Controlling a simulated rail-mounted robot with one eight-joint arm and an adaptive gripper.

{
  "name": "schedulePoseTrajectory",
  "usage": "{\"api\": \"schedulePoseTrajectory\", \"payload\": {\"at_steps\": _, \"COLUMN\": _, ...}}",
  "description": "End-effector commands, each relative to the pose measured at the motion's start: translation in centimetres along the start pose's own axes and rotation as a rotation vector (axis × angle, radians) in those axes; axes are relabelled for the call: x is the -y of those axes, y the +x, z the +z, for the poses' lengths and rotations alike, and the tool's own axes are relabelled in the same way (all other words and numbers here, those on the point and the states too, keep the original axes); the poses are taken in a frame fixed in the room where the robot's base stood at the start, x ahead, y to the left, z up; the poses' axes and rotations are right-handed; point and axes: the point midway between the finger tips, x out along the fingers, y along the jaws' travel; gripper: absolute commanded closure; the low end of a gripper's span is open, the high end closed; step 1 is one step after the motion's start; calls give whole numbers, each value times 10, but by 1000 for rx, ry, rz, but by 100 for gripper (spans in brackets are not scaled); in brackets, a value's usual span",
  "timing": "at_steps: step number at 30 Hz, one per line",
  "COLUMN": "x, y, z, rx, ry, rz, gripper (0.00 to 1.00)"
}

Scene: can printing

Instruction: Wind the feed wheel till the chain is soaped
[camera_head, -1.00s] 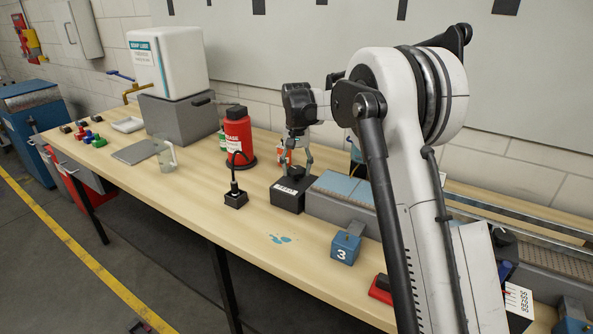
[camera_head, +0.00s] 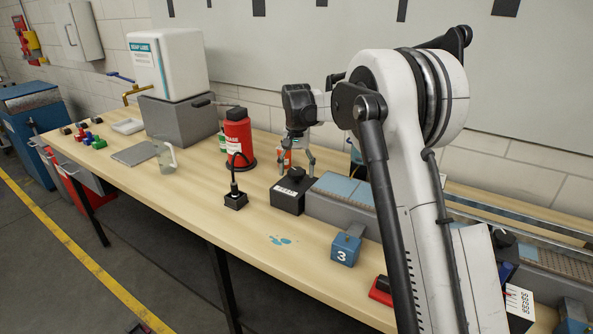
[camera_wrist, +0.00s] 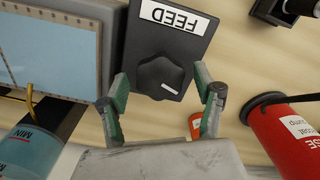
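The feed wheel is a dark ridged knob (camera_head: 297,173) with a white pointer mark, on a black box labelled FEED (camera_head: 287,200). In the wrist view the knob (camera_wrist: 160,75) is fully visible, with its mark toward the lower right. My gripper (camera_head: 297,168) is just above the box. In the wrist view my gripper (camera_wrist: 163,82) is open, with one finger on each side of the knob and gaps between. At the right of the head view a brown linked band (camera_head: 568,265), possibly the chain, runs along a grey housing. No soap on it can be made out.
A red bottle (camera_head: 238,140) and a black plug-like item (camera_head: 235,198) stand left of the box. A blue block marked 3 (camera_head: 345,249) is in front. A white SOAP LUBE tank (camera_head: 168,62) stands at the far left. The front bench has free room.

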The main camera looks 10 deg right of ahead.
Motion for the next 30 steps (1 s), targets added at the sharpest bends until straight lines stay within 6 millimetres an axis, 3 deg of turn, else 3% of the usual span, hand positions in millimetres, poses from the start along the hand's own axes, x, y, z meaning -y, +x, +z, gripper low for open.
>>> {"api": "schedulePoseTrajectory", "payload": {"at_steps": 7, "x": 0, "y": -2, "z": 0, "rx": 0, "ry": 0, "rz": 0, "gripper": 36}}
{"api": "schedulePoseTrajectory", "payload": {"at_steps": 11, "x": 0, "y": -13, "z": 0, "rx": 0, "ry": 0, "rz": 0, "gripper": 36}}
{"api": "schedulePoseTrajectory", "payload": {"at_steps": 24, "x": 0, "y": -94, "z": 0, "rx": 0, "ry": 0, "rz": 0, "gripper": 36}}
{"api": "schedulePoseTrajectory", "payload": {"at_steps": 30, "x": 0, "y": -115, "z": 0, "rx": 0, "ry": 0, "rz": 0, "gripper": 36}}
